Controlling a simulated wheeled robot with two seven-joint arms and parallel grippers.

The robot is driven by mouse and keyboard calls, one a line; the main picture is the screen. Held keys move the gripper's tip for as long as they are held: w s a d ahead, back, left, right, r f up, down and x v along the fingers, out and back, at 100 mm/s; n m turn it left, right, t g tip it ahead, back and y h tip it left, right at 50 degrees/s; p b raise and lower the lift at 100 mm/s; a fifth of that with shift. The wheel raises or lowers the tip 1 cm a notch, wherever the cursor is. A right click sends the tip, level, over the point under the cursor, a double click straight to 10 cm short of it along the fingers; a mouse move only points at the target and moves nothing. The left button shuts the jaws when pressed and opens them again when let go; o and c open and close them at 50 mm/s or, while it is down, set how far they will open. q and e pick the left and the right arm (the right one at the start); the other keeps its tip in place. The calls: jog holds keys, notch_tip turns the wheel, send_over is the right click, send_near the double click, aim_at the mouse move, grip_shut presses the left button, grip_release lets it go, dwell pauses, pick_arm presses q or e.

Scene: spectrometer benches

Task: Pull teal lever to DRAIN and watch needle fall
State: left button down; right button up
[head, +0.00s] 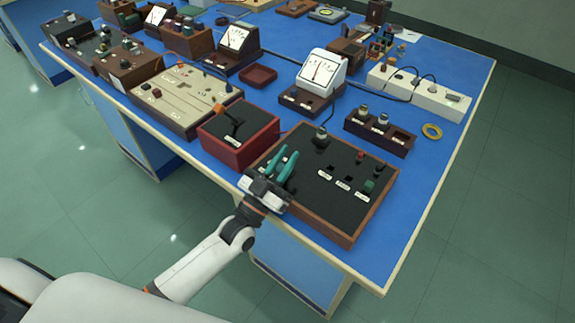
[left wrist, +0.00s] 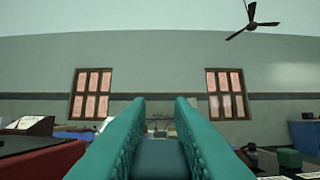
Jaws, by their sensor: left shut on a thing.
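My left gripper (head: 288,163), with teal fingers, is over the near left part of a black-topped, wood-sided panel (head: 325,200). In the left wrist view its fingers (left wrist: 160,125) are close around a dull teal piece (left wrist: 160,158), which I take to be the teal lever; most of it is hidden. The lever's setting and the DRAIN mark cannot be read. A white needle meter (head: 321,72) stands behind the panel; its thin needle looks near upright, and its scale is too small to read. My right gripper is not in view.
A red box (head: 238,143) with a black-and-orange lever stands close left of the panel. A socket block (head: 380,131), a yellow ring (head: 432,131) and a white strip (head: 419,91) lie behind it. Cables cross the blue bench (head: 440,165).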

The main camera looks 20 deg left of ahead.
pick_arm(q)
jog(key=shift+s+f, duration=0.1)
dwell(0.4)
jog(key=c, duration=1.3)
grip_release()
jog(key=shift+b+v, duration=1.35)
jog(key=shift+v, duration=4.65)
jog(key=shift+f, duration=0.15)
